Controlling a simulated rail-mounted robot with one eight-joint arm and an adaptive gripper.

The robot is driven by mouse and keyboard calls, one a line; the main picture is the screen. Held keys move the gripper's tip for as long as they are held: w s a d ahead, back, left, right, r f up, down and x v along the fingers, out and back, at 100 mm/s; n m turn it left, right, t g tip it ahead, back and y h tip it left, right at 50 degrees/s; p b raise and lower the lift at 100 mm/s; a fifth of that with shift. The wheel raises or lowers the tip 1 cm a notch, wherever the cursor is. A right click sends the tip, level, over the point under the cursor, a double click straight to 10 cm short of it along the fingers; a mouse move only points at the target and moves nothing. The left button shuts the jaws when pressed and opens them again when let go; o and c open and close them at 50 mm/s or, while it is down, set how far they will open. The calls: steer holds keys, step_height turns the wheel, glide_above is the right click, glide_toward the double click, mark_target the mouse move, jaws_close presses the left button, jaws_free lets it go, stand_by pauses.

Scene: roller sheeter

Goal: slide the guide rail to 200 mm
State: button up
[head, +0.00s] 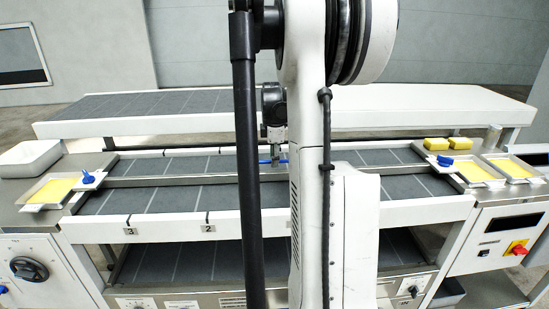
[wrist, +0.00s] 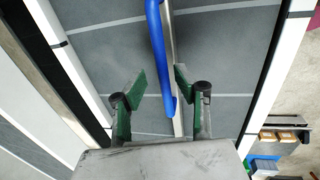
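The guide rail (head: 180,180) is a thin metal bar lying lengthwise across the dark belt in the head view. It also shows in the wrist view as a pale strip (wrist: 178,122). A blue handle (wrist: 157,45) runs along the rail, and a little of it shows in the head view (head: 264,162). My gripper (wrist: 160,74) is open, its green-padded fingers on either side of the handle and rail, with gaps visible. My arm hides the middle of the rail in the head view. I cannot read the rail's position in millimetres.
The belt (head: 165,200) has pale cross lines. Number plates 3 (head: 129,230) and 2 (head: 208,228) sit on the white front edge. Yellow trays (head: 50,193) stand at both ends, and yellow blocks (head: 436,144) at right. A white shelf (head: 430,105) runs behind.

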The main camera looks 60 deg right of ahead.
step_height(320, 180, up, 12)
steer(key=s+a, duration=0.1)
steer(key=a, duration=0.1)
steer(key=shift+s, duration=0.25)
steer(key=shift+f, duration=0.1)
stand_by(0.5)
steer(key=w+a+r+m+t+b, duration=0.1)
steer(key=w+a+m+t, duration=0.15)
steer(key=a, duration=1.25)
steer(key=w+a+m+t, duration=0.1)
steer(key=w+a, duration=0.2)
steer(key=a, duration=1.2)
steer(key=s+a+f+m, duration=0.1)
steer(key=s+a+f, duration=0.2)
steer(key=a, duration=0.4)
steer(key=s+a+f+m+t+y+b, duration=0.1)
steer(key=s+a+f, duration=0.2)
steer(key=s+a, duration=0.2)
steer(key=s+a+f+m+t, duration=0.1)
steer(key=s+a+f+m, duration=0.1)
steer(key=a, duration=0.6)
steer(key=s+f, duration=0.1)
steer(key=s, duration=0.1)
steer(key=shift+s+a+f+y, duration=0.35)
steer(key=shift+s+f+y, duration=0.05)
steer(key=shift+r, duration=0.1)
